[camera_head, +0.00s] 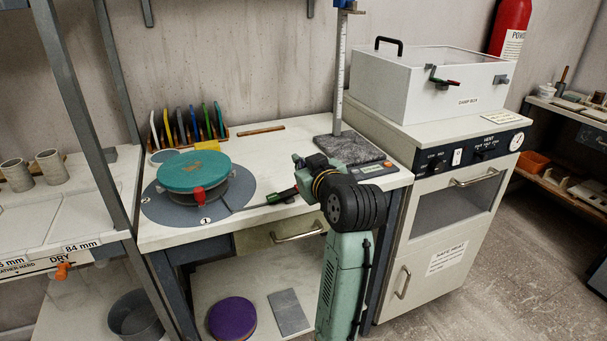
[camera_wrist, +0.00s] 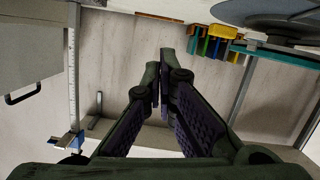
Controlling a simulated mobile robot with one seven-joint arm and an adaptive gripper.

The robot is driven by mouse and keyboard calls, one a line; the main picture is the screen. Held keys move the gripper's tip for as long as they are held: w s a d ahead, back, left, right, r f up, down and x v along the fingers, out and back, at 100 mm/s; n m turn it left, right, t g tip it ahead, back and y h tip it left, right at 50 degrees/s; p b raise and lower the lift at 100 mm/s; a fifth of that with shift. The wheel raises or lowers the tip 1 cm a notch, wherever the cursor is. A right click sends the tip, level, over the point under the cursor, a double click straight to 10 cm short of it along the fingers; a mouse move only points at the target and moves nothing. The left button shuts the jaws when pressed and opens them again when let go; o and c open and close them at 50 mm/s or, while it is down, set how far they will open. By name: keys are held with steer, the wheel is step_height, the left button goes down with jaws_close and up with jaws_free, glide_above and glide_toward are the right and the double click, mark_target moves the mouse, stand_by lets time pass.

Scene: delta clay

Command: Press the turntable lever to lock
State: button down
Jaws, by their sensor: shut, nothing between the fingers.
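The turntable (camera_head: 194,172) has a teal top over a grey numbered disc (camera_head: 160,212), on the left part of the workbench. A red tab (camera_head: 198,197) sits at its front edge. In the wrist view my gripper (camera_wrist: 158,68) is shut and empty, with the turntable's underside (camera_wrist: 285,22) at upper right.
A rack of coloured tools (camera_head: 187,127) stands behind the turntable and also shows in the wrist view (camera_wrist: 212,42). A height gauge (camera_head: 340,80) on a dark slab (camera_head: 345,149) stands at right. The white damp box (camera_head: 425,85) is beyond it. A shelf post (camera_head: 80,110) bounds the left.

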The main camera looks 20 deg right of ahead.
mark_target(287, 193)
steer(key=shift+w+d+f+p, duration=0.1)
steer(key=shift+w+f, duration=0.1)
steer(key=shift+f, duration=0.5)
steer(key=shift+w+d+f+p, duration=0.1)
steer(key=shift+w+d+f, duration=0.05)
steer(key=shift+f, duration=0.6)
steer(key=shift+w+d+f+p, duration=0.1)
steer(key=shift+w+f, duration=0.1)
steer(key=shift+f, duration=0.5)
